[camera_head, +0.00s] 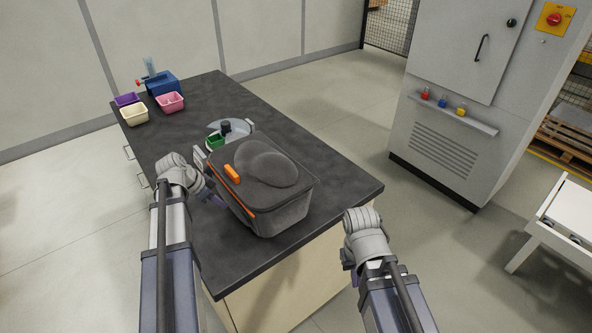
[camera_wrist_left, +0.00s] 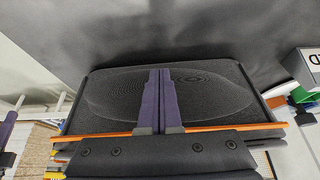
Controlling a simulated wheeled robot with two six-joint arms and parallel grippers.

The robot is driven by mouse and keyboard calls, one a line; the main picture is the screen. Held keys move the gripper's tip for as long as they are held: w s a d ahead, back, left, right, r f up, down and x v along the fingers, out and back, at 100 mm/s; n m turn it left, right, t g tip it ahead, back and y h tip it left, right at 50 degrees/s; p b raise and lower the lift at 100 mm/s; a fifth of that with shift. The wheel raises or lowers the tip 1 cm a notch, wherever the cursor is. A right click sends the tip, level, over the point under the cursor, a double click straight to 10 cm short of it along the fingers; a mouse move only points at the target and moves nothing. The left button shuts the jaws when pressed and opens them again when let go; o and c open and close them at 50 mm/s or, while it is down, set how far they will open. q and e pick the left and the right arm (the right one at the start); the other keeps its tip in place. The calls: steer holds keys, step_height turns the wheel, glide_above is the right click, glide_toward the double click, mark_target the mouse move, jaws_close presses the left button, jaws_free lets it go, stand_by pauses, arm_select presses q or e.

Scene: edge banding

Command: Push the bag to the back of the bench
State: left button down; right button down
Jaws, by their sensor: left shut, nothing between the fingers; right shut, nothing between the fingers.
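The bag (camera_head: 281,207) is dark grey with a domed lid, an orange tab and an orange line along its side. It sits on the dark bench top (camera_head: 315,158), towards the near end. My left gripper (camera_head: 218,200) is at the bag's left side, its purple fingers partly hidden. In the left wrist view the fingers (camera_wrist_left: 160,75) are shut together in front of the bag (camera_wrist_left: 215,95), with nothing between them. I cannot tell whether they touch it. My right gripper (camera_head: 350,272) is shut, beyond the bench's right edge and apart from the bag; its fingertips are mostly hidden.
A round grey device (camera_head: 238,129) and a green bin (camera_head: 215,141) stand just behind the bag. Purple (camera_head: 127,99), cream (camera_head: 134,115) and pink (camera_head: 170,102) bins and a blue device (camera_head: 162,84) are at the far left end. The bench top right of the round device is clear.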

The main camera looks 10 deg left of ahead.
arm_select(q)
steer(key=shift+w+d+f+b, duration=0.35)
steer(key=shift+w+f, duration=0.1)
steer(key=shift+f, duration=0.15)
steer(key=shift+w+d+r, duration=0.1)
steer(key=shift+w+d, duration=2.85)
steer(key=shift+w, duration=0.5)
steer(key=shift+w+d+f, duration=0.1)
steer(key=shift+w+d, duration=2.85)
steer(key=shift+w, duration=0.55)
steer(key=shift+w+d+r, duration=0.1)
steer(key=shift+w+d, duration=2.85)
steer(key=shift+w, duration=0.5)
steer(key=shift+s+a+r+p, duration=0.5)
steer(key=shift+s+a, duration=0.15)
steer(key=shift+s, duration=0.15)
steer(key=shift+s+a+r+p, duration=0.55)
steer(key=shift+s+a, duration=0.15)
steer(key=shift+s, duration=0.1)
steer(key=shift+s+a+r+p, duration=0.5)
steer(key=shift+s+a, duration=0.15)
steer(key=shift+s, duration=0.15)
steer(key=shift+f, duration=0.1)
